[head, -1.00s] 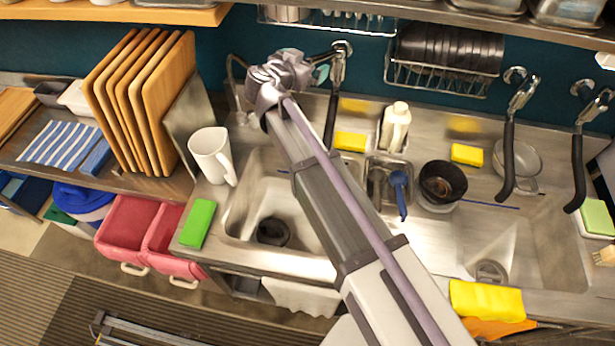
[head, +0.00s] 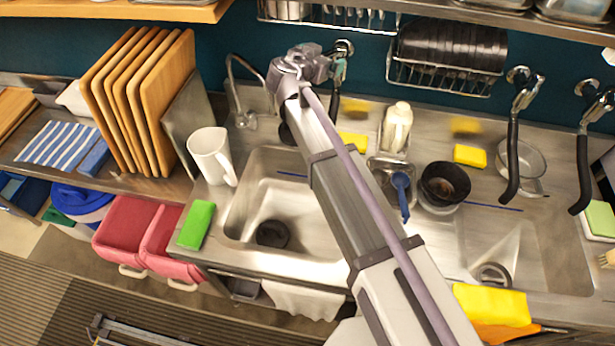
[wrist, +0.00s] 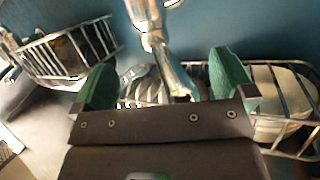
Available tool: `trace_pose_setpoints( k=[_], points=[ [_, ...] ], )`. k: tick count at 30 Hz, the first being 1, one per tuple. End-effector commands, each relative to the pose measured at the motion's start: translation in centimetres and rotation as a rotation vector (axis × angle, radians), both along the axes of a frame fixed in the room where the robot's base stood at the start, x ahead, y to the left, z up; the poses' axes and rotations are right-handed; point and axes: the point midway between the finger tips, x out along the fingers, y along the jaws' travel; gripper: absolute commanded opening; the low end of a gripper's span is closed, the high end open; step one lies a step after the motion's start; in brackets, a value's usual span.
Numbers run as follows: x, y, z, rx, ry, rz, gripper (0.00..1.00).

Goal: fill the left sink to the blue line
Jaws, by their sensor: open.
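The left sink (head: 240,215) is a steel basin with a dark round piece (head: 272,234) at its drain. A short blue line (head: 291,173) marks its back wall. I see no clear water surface in it. A thin gooseneck faucet (head: 236,85) stands behind it. My gripper (head: 332,68) is at the back wall, by a chrome tap fitting (head: 343,50). In the wrist view my gripper (wrist: 163,82) has its green fingers apart, with a chrome tap part (wrist: 158,45) ahead and between them. I cannot tell whether they touch it.
A white pitcher (head: 208,155) and a green sponge (head: 196,225) stand left of the sink. A soap bottle (head: 397,128), black pot (head: 444,184) and yellow sponges (head: 470,156) are to the right. Wire racks (head: 440,78) hang on the wall. My arm crosses the sink's right side.

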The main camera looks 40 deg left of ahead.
Motion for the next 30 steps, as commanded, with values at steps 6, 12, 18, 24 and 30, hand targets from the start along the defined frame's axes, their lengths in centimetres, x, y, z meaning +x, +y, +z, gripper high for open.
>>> trace_pose_setpoints(
  k=[6, 12, 18, 24, 30],
  points=[
    [0.0, -1.6, 0.0, 0.0, 0.0, 0.001, 1.0],
    [0.1, -3.1, 0.0, 0.0, 0.0, 0.0, 1.0],
    [0.2, -3.9, 0.0, 0.0, 0.0, 0.0, 1.0],
    [0.2, -3.8, 0.0, 0.0, 0.0, 0.0, 1.0],
    [0.3, -4.5, 0.0, 0.0, 0.0, 0.0, 1.0]
  ],
)
